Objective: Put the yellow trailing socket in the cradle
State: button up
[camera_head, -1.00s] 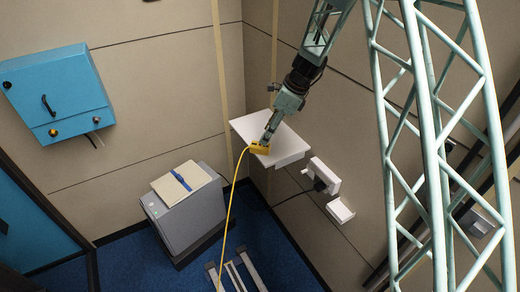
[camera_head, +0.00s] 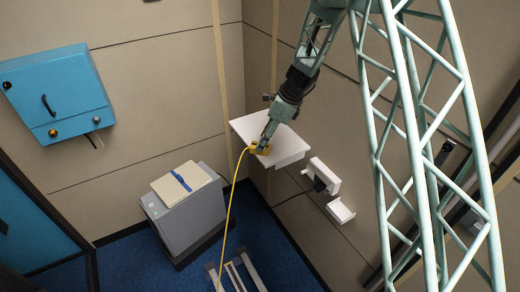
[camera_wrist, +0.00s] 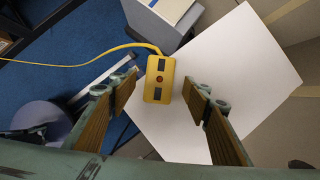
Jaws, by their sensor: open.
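The yellow trailing socket (camera_head: 260,149) lies on a white shelf (camera_head: 285,155) at the corner, its cable running off the shelf edge. My gripper (camera_wrist: 163,88) is open, with one finger on each side of the socket and gaps visible. In the head view my gripper (camera_head: 265,140) is right at the socket and hides part of it. An empty white wall tray (camera_head: 341,211), which looks like the cradle, is to the lower right.
A white wall bracket (camera_head: 325,177) with a dark item in it is between the shelf and the tray. A grey cabinet (camera_head: 186,213) with a folder on top stands to the left. A yellow cable (camera_head: 229,215) hangs to the blue floor.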

jog(key=shift+x, duration=1.9)
jog(key=shift+c, duration=0.7)
jog(key=c, duration=0.9)
jog(key=shift+r, duration=0.15)
jog(key=shift+r, duration=1.6)
jog(key=s+d+b, duration=0.1)
jog(key=s+d, duration=0.1)
jog(key=s, duration=0.5)
jog(key=s+d+r+b, duration=0.1)
jog(key=s+d, duration=0.1)
jog(key=s, duration=0.6)
jog(key=shift+s+r, duration=0.2)
jog(key=shift+r, duration=0.05)
jog(key=shift+d, duration=0.1)
